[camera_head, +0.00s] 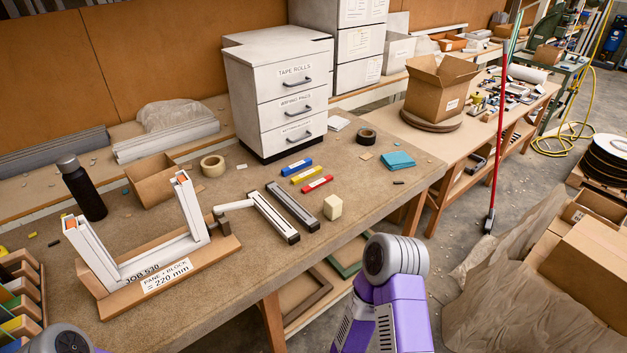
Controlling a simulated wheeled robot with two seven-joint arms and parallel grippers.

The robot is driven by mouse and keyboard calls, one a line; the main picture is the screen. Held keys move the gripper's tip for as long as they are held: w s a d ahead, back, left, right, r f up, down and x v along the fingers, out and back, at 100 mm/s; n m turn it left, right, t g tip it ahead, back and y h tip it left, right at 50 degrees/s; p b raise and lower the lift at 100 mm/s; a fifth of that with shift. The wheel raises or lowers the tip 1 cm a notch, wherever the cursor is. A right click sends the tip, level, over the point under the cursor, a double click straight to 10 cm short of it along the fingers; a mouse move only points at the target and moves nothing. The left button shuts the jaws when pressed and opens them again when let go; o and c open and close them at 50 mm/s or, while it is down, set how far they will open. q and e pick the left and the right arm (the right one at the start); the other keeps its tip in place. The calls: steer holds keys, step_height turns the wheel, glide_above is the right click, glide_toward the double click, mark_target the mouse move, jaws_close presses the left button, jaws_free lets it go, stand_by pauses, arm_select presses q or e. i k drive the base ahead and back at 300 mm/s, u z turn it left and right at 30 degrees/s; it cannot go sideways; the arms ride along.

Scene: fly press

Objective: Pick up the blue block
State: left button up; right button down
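The blue block (296,167) is a small flat bar lying on the workbench (236,180) in front of the white drawer cabinet. A yellow block (306,175) and a red block (317,184) lie in a row just nearer to me, apart from it. Nothing covers the blue block. Only grey and purple parts of my arms show along the bottom edge, and neither gripper is in view.
A white frame on a wooden base (167,273) and a dark bottle (82,190) stand left. Tape rolls (213,166) and a teal cloth (398,160) lie nearby.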

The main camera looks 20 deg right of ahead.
mark_target(304, 163)
steer(key=u, duration=3.55)
steer(key=k, duration=2.65)
steer(key=z, duration=1.85)
